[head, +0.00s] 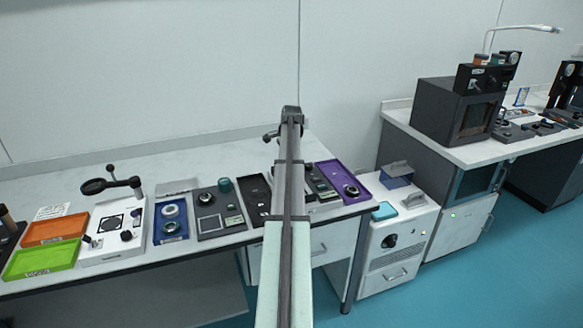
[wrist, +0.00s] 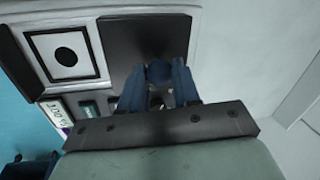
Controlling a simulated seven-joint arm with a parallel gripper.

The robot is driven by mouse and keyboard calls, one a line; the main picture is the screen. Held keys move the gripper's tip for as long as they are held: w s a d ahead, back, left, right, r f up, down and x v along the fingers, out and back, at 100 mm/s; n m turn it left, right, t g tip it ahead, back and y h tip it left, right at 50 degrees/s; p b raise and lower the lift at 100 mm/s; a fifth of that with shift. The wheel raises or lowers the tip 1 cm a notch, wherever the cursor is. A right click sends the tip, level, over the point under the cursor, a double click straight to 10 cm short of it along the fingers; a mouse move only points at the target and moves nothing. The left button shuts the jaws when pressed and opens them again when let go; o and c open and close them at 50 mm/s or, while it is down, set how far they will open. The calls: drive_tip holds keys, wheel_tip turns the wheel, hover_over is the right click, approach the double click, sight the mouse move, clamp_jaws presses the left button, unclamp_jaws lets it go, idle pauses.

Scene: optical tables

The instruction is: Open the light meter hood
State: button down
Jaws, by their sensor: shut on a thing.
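In the wrist view, a dark flat panel (wrist: 146,42), which looks like the light meter hood, lies just beyond my fingertips. My gripper (wrist: 158,70) has its two blue fingers closed around a small rounded dark-blue knob (wrist: 158,74) in front of this panel. Whether the knob is fixed to the panel is hard to tell. A pale plate with a black-framed square and black dot (wrist: 66,55) lies beside the panel. In the head view, my arm covers the gripper and most of the device there; a grey part with a small display (head: 321,184) shows to its right.
A purple tray (head: 361,196) stands right of my arm. To the left are a black tray (head: 250,187), a grey instrument (head: 209,226), a blue tray (head: 160,238) and orange and green trays. A white cabinet (head: 377,283) stands right of the table; the wall is behind.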

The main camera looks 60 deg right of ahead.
drive_tip(key=shift+w+d, duration=0.2)
drive_tip(key=c, duration=0.8)
unclamp_jaws()
drive_tip(key=shift+r, duration=0.1)
drive_tip(key=r, duration=0.4)
drive_tip(key=s+a+r, duration=0.1)
drive_tip(key=r, duration=0.4)
drive_tip(key=s+r, duration=0.1)
drive_tip(key=r, duration=0.3)
drive_tip(key=shift+s+a+r, duration=0.15)
drive_tip(key=shift+a+r, duration=0.05)
drive_tip(key=shift+a, duration=0.1)
